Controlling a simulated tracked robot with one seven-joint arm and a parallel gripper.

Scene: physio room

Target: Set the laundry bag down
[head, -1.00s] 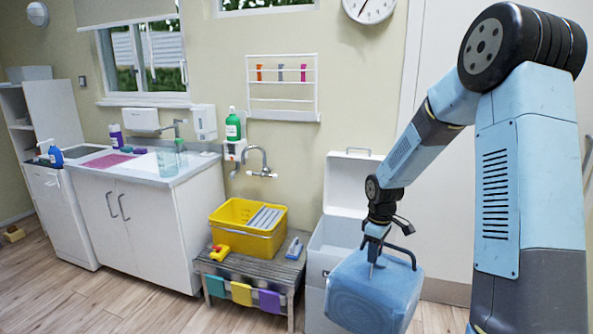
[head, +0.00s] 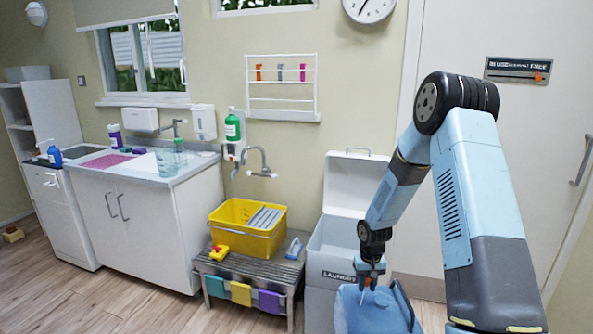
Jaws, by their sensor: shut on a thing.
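The laundry bag (head: 375,316) is a blue, translucent-looking bag at the bottom edge of the head view. Its lower part is cut off by the frame, so I cannot tell whether it touches the floor. My gripper (head: 369,286) points down at the top of the bag and is shut on it. The bag is in front of the white laundry bin (head: 338,272), which has its lid up and the word LAUNDRY on its front. The bag hides part of the bin's front.
A slatted bench (head: 235,271) left of the bin holds a yellow tub (head: 232,238), a yellow-and-red item and a small blue-grey item. A sink cabinet (head: 150,225) stands further left. A door (head: 520,150) is behind my arm. Wooden floor is clear at front left.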

